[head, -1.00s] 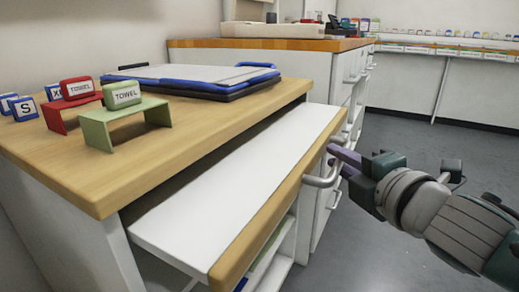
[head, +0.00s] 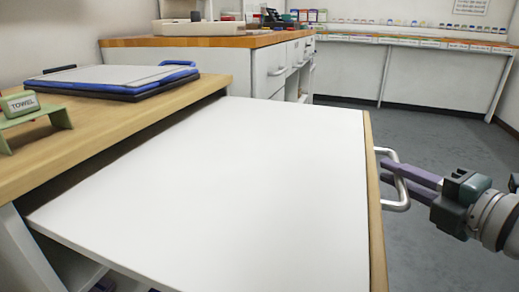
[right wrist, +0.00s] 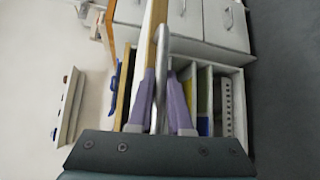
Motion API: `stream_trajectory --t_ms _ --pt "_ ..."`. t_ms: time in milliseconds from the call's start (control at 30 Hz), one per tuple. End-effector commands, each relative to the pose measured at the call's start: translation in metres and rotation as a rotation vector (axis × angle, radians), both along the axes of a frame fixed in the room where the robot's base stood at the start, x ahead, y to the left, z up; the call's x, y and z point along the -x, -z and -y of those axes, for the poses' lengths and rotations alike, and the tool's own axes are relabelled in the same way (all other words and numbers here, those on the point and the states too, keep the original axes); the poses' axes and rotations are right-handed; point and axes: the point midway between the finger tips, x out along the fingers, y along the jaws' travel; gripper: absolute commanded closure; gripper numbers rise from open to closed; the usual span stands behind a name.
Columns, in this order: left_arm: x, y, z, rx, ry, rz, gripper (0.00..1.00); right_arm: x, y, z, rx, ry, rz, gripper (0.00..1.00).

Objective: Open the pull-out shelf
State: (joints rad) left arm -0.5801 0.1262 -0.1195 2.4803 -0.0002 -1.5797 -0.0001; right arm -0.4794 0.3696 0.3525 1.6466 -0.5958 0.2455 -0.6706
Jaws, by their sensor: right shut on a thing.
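The white pull-out shelf (head: 230,190) extends far out from under the wooden worktop (head: 120,125) in the head view. Its wooden front edge (head: 371,200) carries a metal bar handle (head: 397,182). My right gripper (head: 400,172) has its purple fingers at this handle, and it is shut on it. In the right wrist view the handle (right wrist: 163,65) runs between the two purple fingers of the right gripper (right wrist: 163,95), beside the shelf's wooden front. My left gripper is not in view.
Another cabinet with drawers (head: 275,70) stands behind. Grey floor (head: 430,135) is clear on the right.

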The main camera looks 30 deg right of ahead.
Motion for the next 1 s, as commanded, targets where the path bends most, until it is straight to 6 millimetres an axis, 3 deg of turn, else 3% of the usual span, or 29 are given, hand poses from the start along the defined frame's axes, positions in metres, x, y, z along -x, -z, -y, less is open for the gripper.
stream_trajectory --t_ms 467,500,733,1000 --pt "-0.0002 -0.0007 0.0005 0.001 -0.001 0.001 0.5 0.0062 -0.0011 0.0056 -0.001 -0.001 0.003 1.0" --pt "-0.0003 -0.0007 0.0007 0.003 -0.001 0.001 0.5 0.0061 -0.0011 0.0056 -0.001 -0.001 0.003 0.82" --pt "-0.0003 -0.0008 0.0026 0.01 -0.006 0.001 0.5 0.0062 -0.0006 0.0056 -0.001 0.0 0.002 0.56" --pt "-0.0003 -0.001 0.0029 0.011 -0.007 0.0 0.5 0.007 -0.0003 0.0054 -0.001 0.0 0.001 0.53"
